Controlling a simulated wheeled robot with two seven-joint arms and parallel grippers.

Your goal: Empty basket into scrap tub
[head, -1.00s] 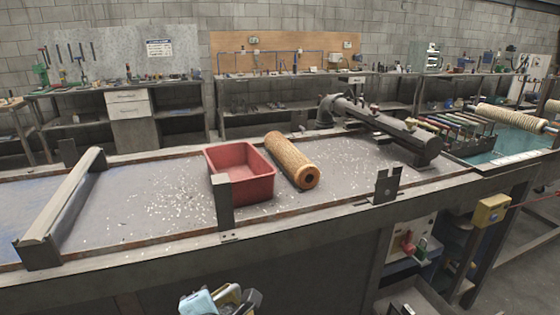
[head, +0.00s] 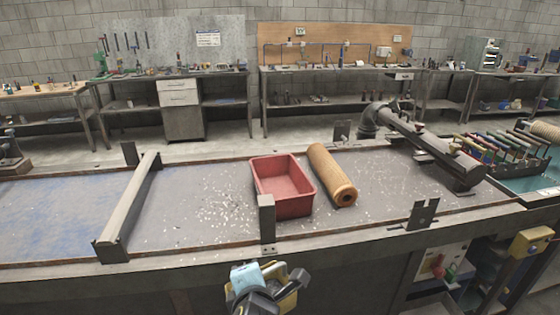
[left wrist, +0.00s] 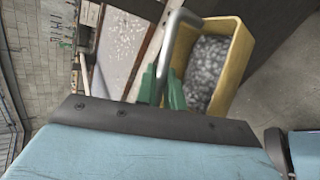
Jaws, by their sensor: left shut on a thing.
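A yellow basket (left wrist: 232,62) filled with grey scrap pieces (left wrist: 208,68) hangs by its grey bar handle (left wrist: 172,45) in the left wrist view. My left gripper (left wrist: 161,90) has its green fingers shut on that handle. In the head view the same gripper (head: 262,284) is at the bottom centre, in front of the bench edge, with a little of the yellow basket (head: 291,298) showing beside it; most of the basket is hidden. A red tub (head: 285,178) stands upright on the bench beyond the gripper and looks empty inside. My right gripper is in neither view.
A tan mesh tube (head: 330,172) lies just right of the red tub. A short metal post (head: 266,222) stands on the bench's front edge before the tub. A raised crossbar (head: 130,200) spans the bench at left. A grey clamp arm (head: 430,142) lies at right.

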